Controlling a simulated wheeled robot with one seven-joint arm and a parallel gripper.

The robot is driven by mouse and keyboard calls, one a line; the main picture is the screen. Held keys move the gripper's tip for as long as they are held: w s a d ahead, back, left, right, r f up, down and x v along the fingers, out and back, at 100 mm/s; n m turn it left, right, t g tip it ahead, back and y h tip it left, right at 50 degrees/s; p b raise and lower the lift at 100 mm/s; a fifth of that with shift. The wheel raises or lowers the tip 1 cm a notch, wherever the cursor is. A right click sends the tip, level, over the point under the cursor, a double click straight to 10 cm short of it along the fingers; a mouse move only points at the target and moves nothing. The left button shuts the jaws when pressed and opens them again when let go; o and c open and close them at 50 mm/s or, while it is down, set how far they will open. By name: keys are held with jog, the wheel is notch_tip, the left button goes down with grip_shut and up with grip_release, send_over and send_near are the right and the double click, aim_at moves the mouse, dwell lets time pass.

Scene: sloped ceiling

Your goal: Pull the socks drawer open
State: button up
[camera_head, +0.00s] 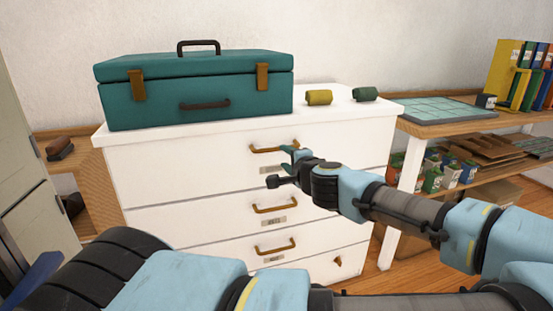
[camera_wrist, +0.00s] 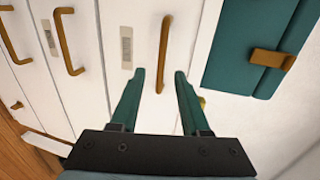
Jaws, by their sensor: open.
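A white chest of drawers (camera_head: 190,180) has several drawers with brass-coloured bar handles and small grey labels. The label print is too small to read, so I cannot tell which is the socks drawer. My gripper (camera_head: 284,168) is open in front of the top drawer, partly covering its handle (camera_head: 262,150). In the wrist view, turned sideways, the top handle (camera_wrist: 166,40) lies between the lines of my two teal fingers (camera_wrist: 157,73). I cannot tell how far the fingertips are from it. The top label (camera_wrist: 127,47) shows beside it. The drawers look shut.
A teal case (camera_head: 200,90), a yellow roll (camera_head: 319,97) and a green roll (camera_head: 366,94) sit on the chest. A wooden shelf unit (camera_head: 440,125) stands right. A small brown piece (camera_head: 337,262) is on the chest's lower right front.

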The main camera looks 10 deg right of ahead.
aim_at(278, 150)
jog(key=x, duration=1)
jog(key=shift+w+d+r+p, duration=0.15)
jog(key=shift+w+d+p, duration=0.15)
jog(key=shift+w+d, duration=0.05)
jog(key=shift+c, duration=0.3)
grip_shut()
dwell(0.7)
